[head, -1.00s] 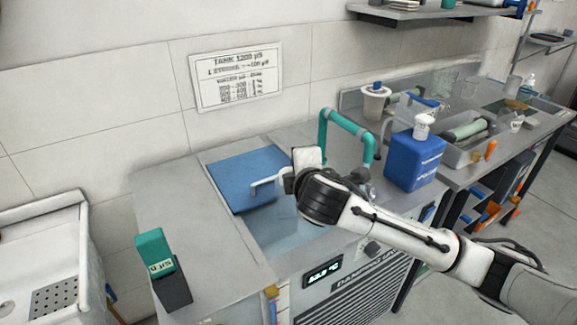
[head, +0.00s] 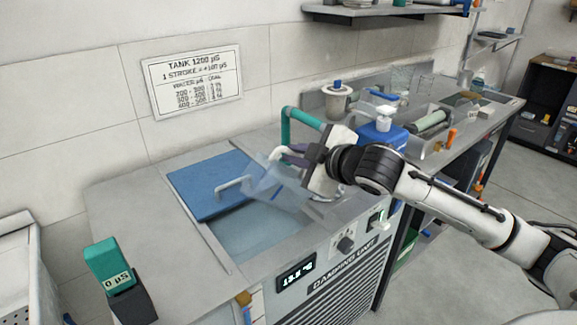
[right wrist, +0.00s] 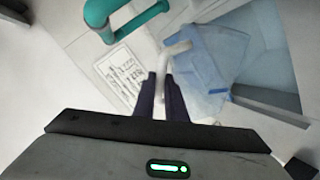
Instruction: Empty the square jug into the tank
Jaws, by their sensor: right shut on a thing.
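My right gripper (head: 293,155) is shut on the white handle of a clear, bluish square jug (head: 272,187). The jug is tilted in the air above the open front part of the tank (head: 258,232), which holds bluish liquid. In the right wrist view the fingers (right wrist: 161,94) close on the handle, and the see-through jug (right wrist: 198,68) lies beyond them. How much liquid is in the jug cannot be told. A blue lid (head: 205,192) with a white handle covers the back left of the tank. My left gripper is not in view.
A teal pipe (head: 302,118) rises behind the jug, also in the right wrist view (right wrist: 135,22). A teal meter reading 0 µS (head: 107,262) stands at the front left.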

